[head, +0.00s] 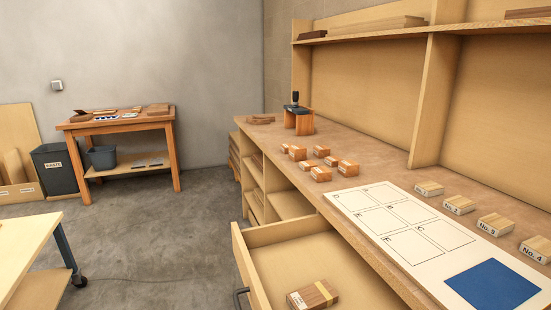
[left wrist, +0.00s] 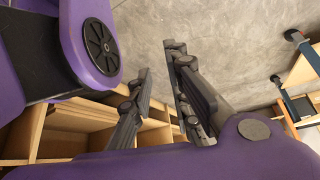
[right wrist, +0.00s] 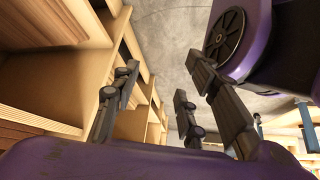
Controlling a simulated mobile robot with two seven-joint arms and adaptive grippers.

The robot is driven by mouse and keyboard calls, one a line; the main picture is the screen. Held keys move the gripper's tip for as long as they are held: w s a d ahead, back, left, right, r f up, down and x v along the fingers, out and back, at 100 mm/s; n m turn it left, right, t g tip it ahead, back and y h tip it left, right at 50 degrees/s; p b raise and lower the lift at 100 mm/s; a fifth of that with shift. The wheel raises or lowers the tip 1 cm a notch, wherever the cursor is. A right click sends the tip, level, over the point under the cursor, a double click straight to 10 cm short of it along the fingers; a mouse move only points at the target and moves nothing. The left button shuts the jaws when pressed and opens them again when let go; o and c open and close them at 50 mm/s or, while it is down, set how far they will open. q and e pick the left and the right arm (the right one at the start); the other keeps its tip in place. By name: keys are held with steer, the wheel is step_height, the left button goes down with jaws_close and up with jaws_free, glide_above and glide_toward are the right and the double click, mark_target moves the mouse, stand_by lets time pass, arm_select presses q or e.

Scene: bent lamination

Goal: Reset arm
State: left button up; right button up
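My left gripper (left wrist: 158,95) shows in the left wrist view with its dark fingers spread apart and nothing between them. My right gripper (right wrist: 155,100) shows in the right wrist view, also with fingers apart and empty. Behind the fingers are grey floor and wooden shelving. Purple parts of my own arms show close by in both wrist views. Neither gripper is in the head view.
A long workbench (head: 345,168) holds several wooden blocks, a white lettered sheet (head: 372,198) and a blue square (head: 492,286). An open drawer (head: 270,232) with a wooden block (head: 313,295) juts out below it. A side table (head: 117,124) stands at the back left. Grey floor lies between.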

arm_select(q)
steer(key=w+r+t+p, duration=0.1)
steer(key=w+r+p, duration=0.3)
steer(key=r+p, duration=0.6)
steer(key=w+r+t+p, duration=0.1)
steer(key=w+r+p, duration=0.2)
steer(key=r+p, duration=0.6)
steer(key=shift+w+d+r+p, duration=0.3)
steer(key=shift+w+r+p, duration=0.1)
steer(key=shift+r, duration=0.3)
arm_select(e)
steer(key=w+r+t, duration=0.1)
steer(key=w+r, duration=0.2)
steer(key=r, duration=0.7)
steer(key=w+r+t, duration=0.1)
steer(key=w+r, duration=0.2)
steer(key=r, duration=0.6)
steer(key=shift+a+r, duration=0.3)
steer(key=shift+r, duration=0.05)
steer(key=shift+w+a+r, duration=0.15)
steer(key=shift+w+r, duration=0.1)
steer(key=shift+w, duration=0.45)
steer(key=shift+s, duration=0.15)
steer(key=shift+s+d+f, duration=0.15)
steer(key=shift+s+d, duration=0.05)
steer(key=shift+s, duration=0.25)
steer(key=shift+w, duration=0.2)
